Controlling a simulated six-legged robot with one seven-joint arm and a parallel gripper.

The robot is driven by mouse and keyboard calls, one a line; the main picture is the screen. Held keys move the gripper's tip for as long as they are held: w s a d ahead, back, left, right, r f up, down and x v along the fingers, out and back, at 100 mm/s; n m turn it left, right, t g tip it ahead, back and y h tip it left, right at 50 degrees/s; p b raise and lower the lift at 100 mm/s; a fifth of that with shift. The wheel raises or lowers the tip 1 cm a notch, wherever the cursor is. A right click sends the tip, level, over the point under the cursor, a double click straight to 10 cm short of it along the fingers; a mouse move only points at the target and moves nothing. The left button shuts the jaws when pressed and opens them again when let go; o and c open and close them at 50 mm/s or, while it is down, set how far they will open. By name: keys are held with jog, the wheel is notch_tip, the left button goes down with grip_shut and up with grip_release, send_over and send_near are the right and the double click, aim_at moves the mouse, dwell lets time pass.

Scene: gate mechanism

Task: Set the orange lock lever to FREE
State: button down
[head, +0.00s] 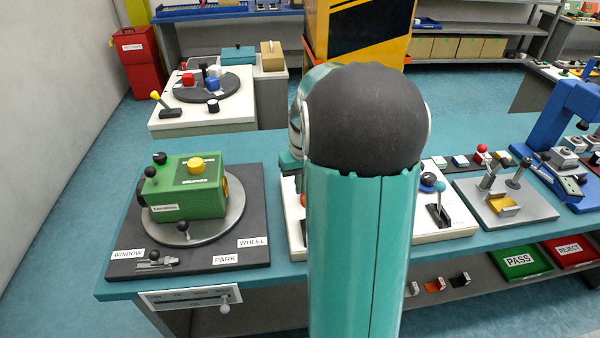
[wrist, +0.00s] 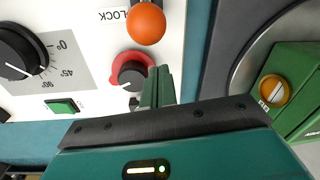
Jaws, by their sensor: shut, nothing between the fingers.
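The orange ball knob of the lock lever (wrist: 146,23) is at the top of the wrist view, beside an upside-down label that reads LOCK. The lever's shaft is not visible under the ball, and no FREE label shows. My gripper (wrist: 160,84) is shut and empty. In the wrist view its fingertips lie below the orange ball in the picture, apart from it, beside a black knob with a red collar (wrist: 130,72). In the head view my arm covers most of the white panel (head: 292,220), and only a sliver of orange (head: 303,200) shows at its edge.
The panel also holds a black dial (wrist: 22,60) marked in degrees and a green button (wrist: 62,106). Left of it in the head view stands a green box (head: 185,190) on a round plate.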

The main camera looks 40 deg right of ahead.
jog(key=shift+s+a+r, duration=0.25)
jog(key=shift+s+a, duration=0.05)
jog(key=shift+s, duration=0.35)
jog(key=shift+s+a+r, duration=0.25)
jog(key=shift+s+a, duration=0.05)
jog(key=shift+s, duration=0.35)
jog(key=shift+w, duration=0.1)
